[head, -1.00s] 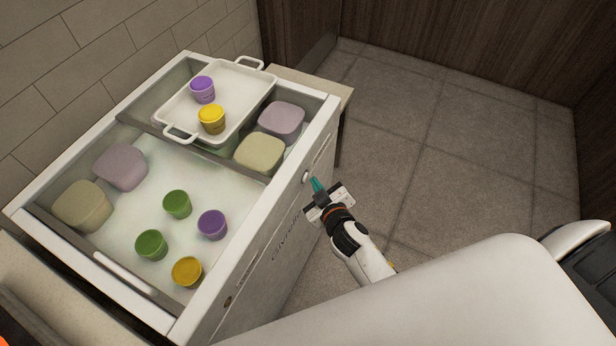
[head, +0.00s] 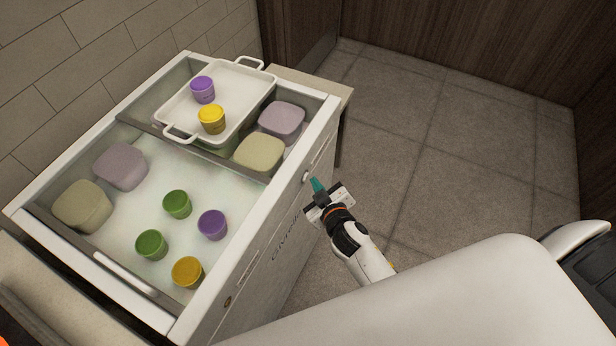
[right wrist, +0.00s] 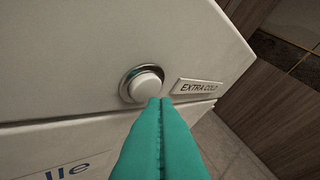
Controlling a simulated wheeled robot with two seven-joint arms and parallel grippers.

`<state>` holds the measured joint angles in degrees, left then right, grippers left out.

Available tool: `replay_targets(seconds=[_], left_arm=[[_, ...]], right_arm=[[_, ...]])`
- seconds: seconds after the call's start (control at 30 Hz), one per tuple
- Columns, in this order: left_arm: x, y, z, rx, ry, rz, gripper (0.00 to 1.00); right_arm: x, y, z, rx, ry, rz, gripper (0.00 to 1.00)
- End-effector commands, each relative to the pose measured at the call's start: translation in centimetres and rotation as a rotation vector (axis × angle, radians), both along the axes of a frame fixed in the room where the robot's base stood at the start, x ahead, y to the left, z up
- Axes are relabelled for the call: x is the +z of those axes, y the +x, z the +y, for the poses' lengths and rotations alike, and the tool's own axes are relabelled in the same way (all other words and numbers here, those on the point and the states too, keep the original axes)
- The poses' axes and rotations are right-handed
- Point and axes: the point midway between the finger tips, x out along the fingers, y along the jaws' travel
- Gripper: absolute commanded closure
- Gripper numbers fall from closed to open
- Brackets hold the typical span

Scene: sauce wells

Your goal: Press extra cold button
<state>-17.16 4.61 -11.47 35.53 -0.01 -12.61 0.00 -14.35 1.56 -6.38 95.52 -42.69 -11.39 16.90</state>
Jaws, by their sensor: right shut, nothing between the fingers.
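The extra cold button is a round white button (right wrist: 146,84) in a metal ring, beside a label (right wrist: 197,87) reading "EXTRA COLD" in the right wrist view. In the head view the button (head: 306,177) sits on the front side of the white freezer (head: 325,125). My right gripper (head: 317,186) is shut and empty, its teal fingertips close to the button. In the right wrist view the teal fingertips (right wrist: 160,101) overlap the button's lower edge; I cannot tell whether they touch it. My left gripper is not in view.
The freezer holds green cups (head: 177,204), a purple cup (head: 212,224), a yellow cup (head: 187,271) and several lidded tubs (head: 121,167). A white tray (head: 258,90) with two cups rests on its far end. The floor (head: 450,140) to the right is clear.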

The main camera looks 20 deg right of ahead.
Motion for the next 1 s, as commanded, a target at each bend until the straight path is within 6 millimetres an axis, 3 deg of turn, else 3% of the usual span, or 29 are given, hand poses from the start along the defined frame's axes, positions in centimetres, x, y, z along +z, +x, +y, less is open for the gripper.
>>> replay_targets(seconds=[1.0], left_arm=[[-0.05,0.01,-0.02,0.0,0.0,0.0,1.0]], right_arm=[[0.03,0.68,0.63,0.0,0.0,0.0,1.0]])
